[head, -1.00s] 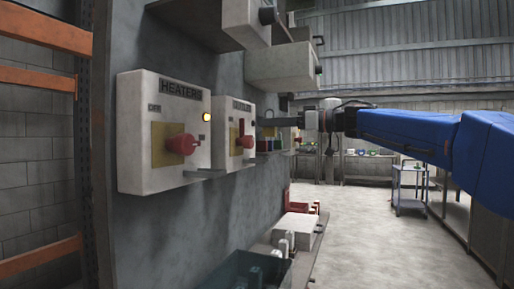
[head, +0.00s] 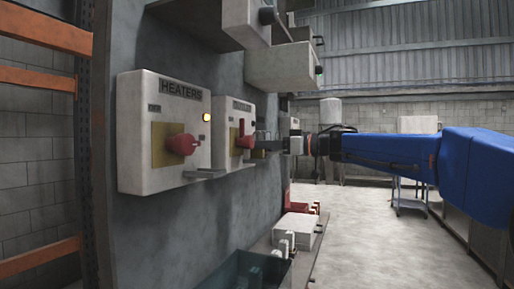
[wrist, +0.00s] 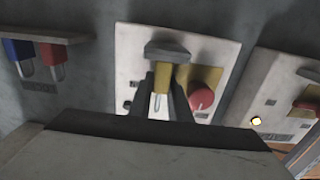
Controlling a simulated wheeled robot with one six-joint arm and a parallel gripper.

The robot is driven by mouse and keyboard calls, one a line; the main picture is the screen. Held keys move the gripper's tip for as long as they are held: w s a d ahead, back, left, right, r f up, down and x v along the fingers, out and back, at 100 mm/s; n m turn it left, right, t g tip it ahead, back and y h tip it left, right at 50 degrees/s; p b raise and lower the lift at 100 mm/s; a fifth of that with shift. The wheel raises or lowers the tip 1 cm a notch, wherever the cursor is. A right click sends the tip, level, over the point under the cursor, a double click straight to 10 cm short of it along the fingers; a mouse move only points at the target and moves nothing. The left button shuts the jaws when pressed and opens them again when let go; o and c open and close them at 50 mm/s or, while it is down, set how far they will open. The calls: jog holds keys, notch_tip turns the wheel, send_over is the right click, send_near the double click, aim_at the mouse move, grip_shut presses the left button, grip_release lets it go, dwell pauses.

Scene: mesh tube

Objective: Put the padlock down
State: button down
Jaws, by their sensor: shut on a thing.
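A yellow padlock (wrist: 164,78) is between the two fingers of my gripper (wrist: 165,92) in the wrist view, which looks upside down. Its thin shackle (wrist: 157,104) shows between the fingers. The padlock's body meets a small grey ledge (wrist: 180,49) on a white switch box in the picture; I cannot tell whether it rests on it. In the head view my gripper (head: 268,142) is in front of the second switch box (head: 233,122), close to its ledge (head: 243,163). The padlock is hard to make out there.
The second box has a red knob (wrist: 201,97) beside my fingers. The HEATERS box (head: 165,130) stands next to it with a lit yellow lamp (head: 206,118). Blue (wrist: 19,57) and red (wrist: 53,60) padlocks stand on a neighbouring shelf (wrist: 45,33).

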jog(key=shift+a+f, duration=0.15)
jog(key=shift+f, duration=0.1)
jog(key=shift+f, duration=0.15)
jog(key=c, duration=1.6)
grip_release()
jog(key=shift+c, duration=0.2)
jog(key=shift+r, duration=0.2)
jog(key=v, duration=1.2)
